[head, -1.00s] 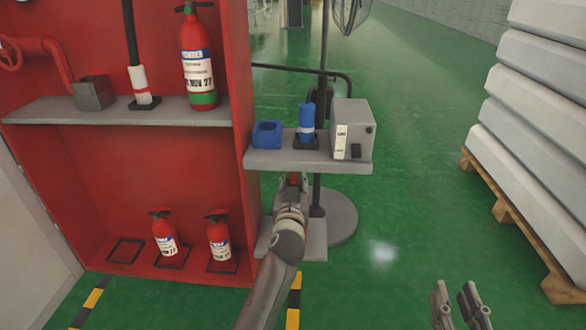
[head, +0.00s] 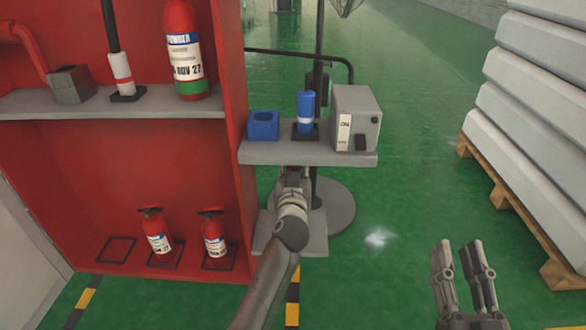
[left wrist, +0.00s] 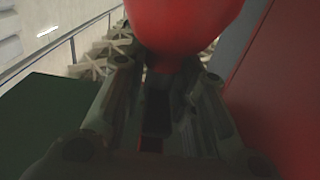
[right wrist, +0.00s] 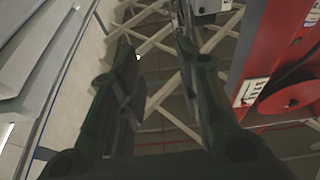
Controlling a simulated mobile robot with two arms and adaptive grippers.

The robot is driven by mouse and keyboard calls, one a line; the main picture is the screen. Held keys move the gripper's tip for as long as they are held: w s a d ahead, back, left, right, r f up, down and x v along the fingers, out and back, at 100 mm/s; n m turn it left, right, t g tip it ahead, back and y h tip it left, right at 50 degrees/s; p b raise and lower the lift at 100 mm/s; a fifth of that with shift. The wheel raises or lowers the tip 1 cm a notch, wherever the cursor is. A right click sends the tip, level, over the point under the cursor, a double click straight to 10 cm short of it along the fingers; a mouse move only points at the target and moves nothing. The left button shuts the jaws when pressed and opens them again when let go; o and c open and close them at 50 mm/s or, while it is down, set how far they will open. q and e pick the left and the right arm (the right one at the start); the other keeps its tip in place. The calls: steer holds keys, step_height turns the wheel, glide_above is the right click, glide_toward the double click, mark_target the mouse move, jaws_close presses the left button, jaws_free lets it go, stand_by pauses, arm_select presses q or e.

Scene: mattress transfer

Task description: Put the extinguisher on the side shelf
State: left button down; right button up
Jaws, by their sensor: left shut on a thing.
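My left gripper (left wrist: 155,115) is shut on a red extinguisher (left wrist: 185,30), whose rounded red body fills the top of the left wrist view. In the head view my left arm reaches to the side shelf, and its gripper and the held extinguisher are mostly hidden under the upper plate. The side shelf has a grey upper plate (head: 305,155) and a grey lower plate (head: 312,243), right of the red cabinet (head: 238,110). I cannot tell whether the extinguisher touches the lower plate. My right gripper (head: 463,262) is open and empty at the lower right.
The upper plate carries a blue box (head: 263,125), a blue canister (head: 306,112) and a grey machine (head: 355,118). Two small extinguishers (head: 159,237) (head: 213,235) stand in the cabinet below a large one (head: 184,55). Stacked white mattresses (head: 530,110) stand right. Green floor between is clear.

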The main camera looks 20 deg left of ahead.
arm_select(q)
steer(key=shift+f, duration=0.2)
arm_select(e)
steer(key=shift+s+a+r+t+y, duration=0.2)
steer(key=shift+r+t, duration=0.15)
steer(key=shift+r, duration=0.3)
steer(key=shift+s+a+r+t+y, duration=0.1)
steer(key=shift+s+r+t+y, duration=0.1)
steer(key=shift+r+t, duration=0.3)
steer(key=shift+r, duration=0.1)
arm_select(q)
steer(key=shift+b, duration=0.3)
steer(key=c, duration=1.6)
jaws_free()
steer(key=shift+f, duration=0.3)
steer(key=o, duration=0.4)
steer(key=shift+r, duration=0.1)
steer(key=shift+o, duration=0.2)
arm_select(e)
steer(key=shift+s+r, duration=0.1)
steer(key=shift+r, duration=0.1)
